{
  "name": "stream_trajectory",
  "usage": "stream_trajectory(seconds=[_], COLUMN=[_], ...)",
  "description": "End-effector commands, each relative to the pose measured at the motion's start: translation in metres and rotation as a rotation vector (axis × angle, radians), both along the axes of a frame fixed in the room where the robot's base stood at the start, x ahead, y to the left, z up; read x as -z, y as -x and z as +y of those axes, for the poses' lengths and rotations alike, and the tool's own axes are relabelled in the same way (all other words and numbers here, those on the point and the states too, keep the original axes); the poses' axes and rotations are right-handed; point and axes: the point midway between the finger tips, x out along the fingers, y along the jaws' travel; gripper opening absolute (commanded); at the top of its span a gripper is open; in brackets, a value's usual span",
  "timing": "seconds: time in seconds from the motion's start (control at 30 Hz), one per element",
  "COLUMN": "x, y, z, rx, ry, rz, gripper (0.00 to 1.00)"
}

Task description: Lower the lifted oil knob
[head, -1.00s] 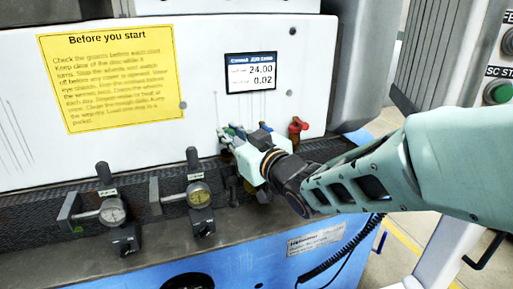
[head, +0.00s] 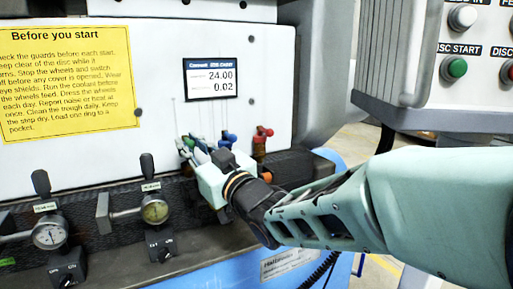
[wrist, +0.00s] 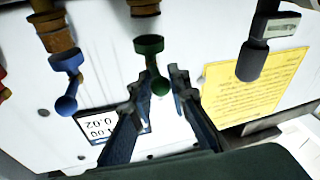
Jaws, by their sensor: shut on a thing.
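In the wrist view, a green knob (wrist: 149,45) with a ball end sits between the two fingers of my gripper (wrist: 158,88), which is shut on it. The wrist picture is upside down. A blue knob (wrist: 66,84) stands beside it, apart from the fingers. In the head view my gripper (head: 197,158) is at the row of knobs on the white panel, with the blue knob (head: 228,139) and a red knob (head: 263,132) to its right. The gripper body partly hides the green one there. I cannot read a label saying which knob is oil.
A yellow notice (head: 66,80) and a small display (head: 210,79) are on the panel. A button box (head: 450,60) stands at the right. In the wrist view a black handle (wrist: 252,60) hangs near the notice.

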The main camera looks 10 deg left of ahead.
Motion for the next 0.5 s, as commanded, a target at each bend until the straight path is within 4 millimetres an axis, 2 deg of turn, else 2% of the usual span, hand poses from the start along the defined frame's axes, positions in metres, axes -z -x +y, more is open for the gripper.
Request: stream_trajectory(seconds=[0.33, 0.37, 0.5], x=[0.0016, 0.0016, 0.0013], y=[0.0013, 0.0013, 0.0010], z=[0.0011, 0.0011, 0.0009], rx=[-0.004, -0.004, -0.003], ry=[0.002, 0.002, 0.002], rz=[0.000, 0.000, 0.001], gripper=[0.00, 0.18, 0.34])
